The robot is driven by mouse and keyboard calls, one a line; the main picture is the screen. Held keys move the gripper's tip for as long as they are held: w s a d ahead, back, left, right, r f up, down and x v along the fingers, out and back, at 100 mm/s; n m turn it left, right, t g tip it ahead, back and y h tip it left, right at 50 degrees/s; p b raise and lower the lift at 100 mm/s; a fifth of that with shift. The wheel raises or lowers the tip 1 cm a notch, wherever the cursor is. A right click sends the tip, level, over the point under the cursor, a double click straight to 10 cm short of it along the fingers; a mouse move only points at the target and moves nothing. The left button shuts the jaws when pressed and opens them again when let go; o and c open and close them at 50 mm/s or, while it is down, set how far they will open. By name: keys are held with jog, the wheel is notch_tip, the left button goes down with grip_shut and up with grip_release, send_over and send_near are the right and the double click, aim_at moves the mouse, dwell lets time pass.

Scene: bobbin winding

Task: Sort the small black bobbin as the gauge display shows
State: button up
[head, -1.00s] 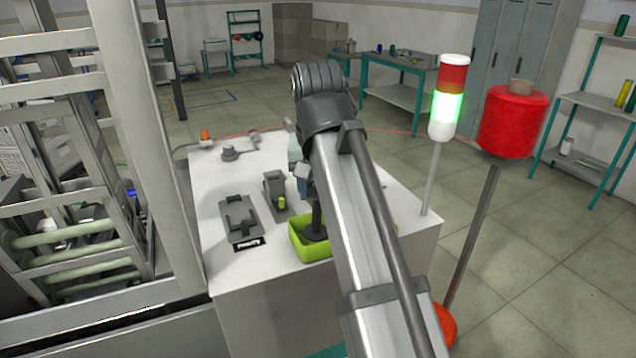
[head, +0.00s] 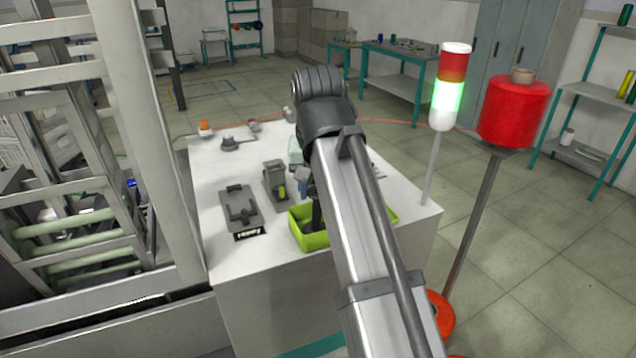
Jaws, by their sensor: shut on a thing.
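My gripper (head: 306,184) shows only in part, on the left side of my forearm, and the arm hides the rest of it. It is shut on a small black bobbin (head: 316,214), whose dark shape stands within the outline of the lime-green tray (head: 313,243). I cannot tell whether the bobbin touches the tray floor. The grey gauge (head: 239,209) sits left of the tray on the white bench. Its small black display (head: 248,234) carries light marks too small to read.
A grey block fixture (head: 274,180) with a yellow-green part stands between gauge and tray. A signal tower (head: 447,95), its section below the red glowing green, and a red spool on a post (head: 513,115) stand right of the bench. The bench's left front (head: 225,255) is clear.

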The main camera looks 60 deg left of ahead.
dwell(0.3)
jog(key=o, duration=1)
jog(key=shift+w+a+v, duration=0.1)
jog(key=shift+a+v, duration=0.1)
jog(key=shift+v, duration=0.95)
jog(key=shift+w+a+v, duration=0.15)
jog(key=shift+a+v, duration=0.05)
jog(key=shift+v, duration=0.9)
jog(key=shift+w+a+v, duration=0.1)
jog(key=shift+a+v, duration=0.1)
jog(key=shift+v, duration=0.95)
jog(key=shift+r, duration=0.1)
